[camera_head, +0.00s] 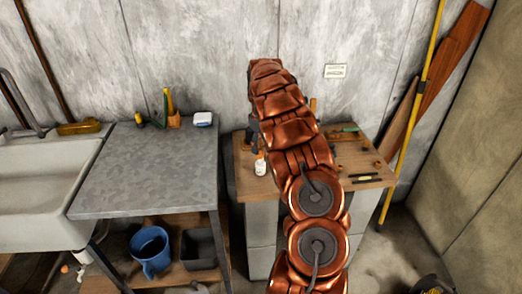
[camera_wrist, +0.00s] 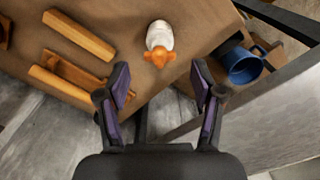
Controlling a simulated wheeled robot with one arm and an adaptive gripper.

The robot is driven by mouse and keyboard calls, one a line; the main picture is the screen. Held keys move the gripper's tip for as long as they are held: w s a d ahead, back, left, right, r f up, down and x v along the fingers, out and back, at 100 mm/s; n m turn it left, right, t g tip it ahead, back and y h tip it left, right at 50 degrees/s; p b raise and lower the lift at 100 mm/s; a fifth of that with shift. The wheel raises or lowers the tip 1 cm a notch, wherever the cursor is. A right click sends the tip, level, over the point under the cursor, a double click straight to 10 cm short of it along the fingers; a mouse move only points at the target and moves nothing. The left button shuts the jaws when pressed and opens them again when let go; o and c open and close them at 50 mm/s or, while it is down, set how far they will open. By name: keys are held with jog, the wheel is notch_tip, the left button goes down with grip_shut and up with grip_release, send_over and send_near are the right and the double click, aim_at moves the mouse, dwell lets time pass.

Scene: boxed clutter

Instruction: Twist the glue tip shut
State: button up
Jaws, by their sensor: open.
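The glue bottle (camera_wrist: 160,36) is white with an orange winged tip (camera_wrist: 159,56). In the wrist view it stands near the edge of the wooden bench top, its tip facing my gripper. In the head view the small white bottle (camera_head: 261,168) stands upright at the left front of the bench, its orange tip on top. My gripper (camera_wrist: 160,70) is open and empty. Its purple-padded fingers lie to either side of the tip's line, apart from it. In the head view my arm hides part of the bench, and a dark part of my gripper (camera_head: 252,132) shows just behind the bottle.
The wooden bench (camera_head: 361,170) also holds several tools at the right. In the wrist view wooden bars (camera_wrist: 78,36) lie left of the bottle. A grey metal table (camera_head: 150,170) stands to the left, a blue bucket (camera_head: 149,250) on its lower shelf. A gap separates table and bench.

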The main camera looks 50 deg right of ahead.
aim_at(260, 154)
jog(key=shift+f+p, duration=0.4)
jog(key=shift+f, duration=1.35)
jog(key=shift+c, duration=0.4)
jog(key=c, duration=1.1)
